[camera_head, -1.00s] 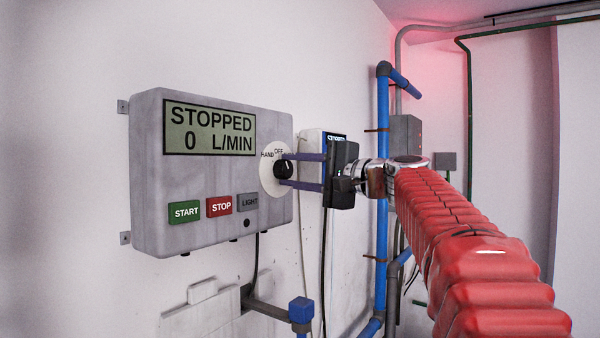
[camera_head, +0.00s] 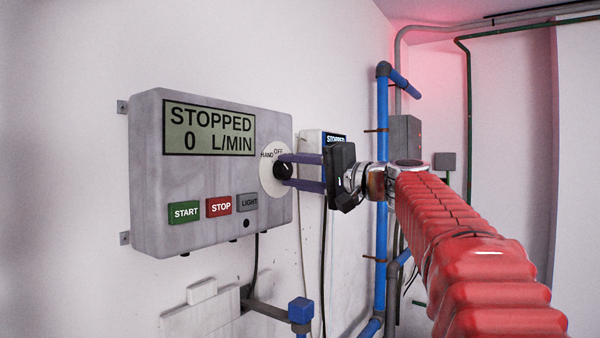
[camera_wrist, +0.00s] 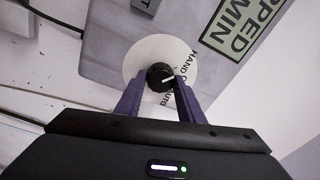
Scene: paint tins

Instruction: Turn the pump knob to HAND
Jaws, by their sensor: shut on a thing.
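The grey pump panel (camera_head: 150,215) hangs on the wall, its display (camera_head: 210,130) reading STOPPED, 0 L/MIN. The black knob (camera_head: 283,170) sits on a white round dial (camera_head: 268,186) at the panel's right; HAND and OFF show above it. My gripper (camera_head: 291,171) is shut on the knob, purple fingers on either side. AUTO is partly legible there; OFF is mostly hidden.
START (camera_head: 185,212), STOP (camera_head: 219,205) and LIGHT (camera_head: 247,203) buttons sit below the display. A second small box (camera_head: 313,143) is behind my fingers. A blue vertical pipe (camera_head: 382,120) stands right of it, near my wrist.

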